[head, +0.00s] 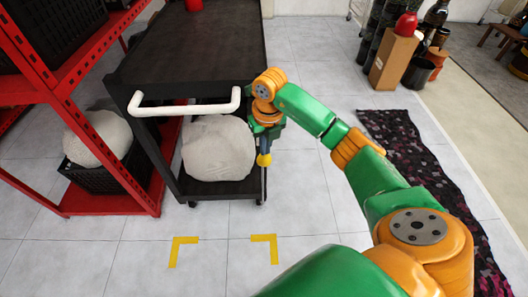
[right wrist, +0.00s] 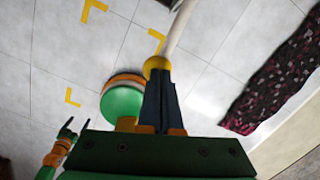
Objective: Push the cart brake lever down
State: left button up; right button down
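The dark cart (head: 190,50) stands at upper left with a white handle (head: 185,108) along its near end. Its brake lever, a rod with a yellow ball knob (head: 264,160), stands roughly upright at the cart's near right corner. In the right wrist view the yellow knob (right wrist: 157,65) is at my fingertips, with the pale rod running away from it. My right gripper (head: 264,147) is above the knob, its dark fingers (right wrist: 160,78) together; contact is hard to confirm. My left gripper (right wrist: 67,128) shows small in the right wrist view, its fingers apart.
A grey rounded sack (head: 218,148) lies on the cart's lower shelf. A red rack (head: 70,90) stands close at left. A dark patterned rug (head: 425,165) lies at right. Yellow corner marks (head: 264,240) are on the open tiled floor before the cart.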

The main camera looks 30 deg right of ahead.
aim_at(270, 159)
notch_tip(270, 159, down, 4)
jog(key=shift+f+b, duration=0.1)
jog(key=shift+b, duration=1.15)
jog(key=shift+w, duration=0.1)
jog(key=shift+r, duration=0.2)
jog(key=s+p, duration=0.1)
jog(key=s+r+p, duration=0.1)
jog(key=p, duration=0.1)
jog(key=shift+s+a+r, duration=0.15)
jog(key=shift+s, duration=0.45)
jog(key=shift+w, duration=0.1)
jog(key=shift+r, duration=0.3)
notch_tip(270, 159, up, 6)
jog(key=shift+s+a, duration=0.15)
jog(key=shift+s, duration=0.25)
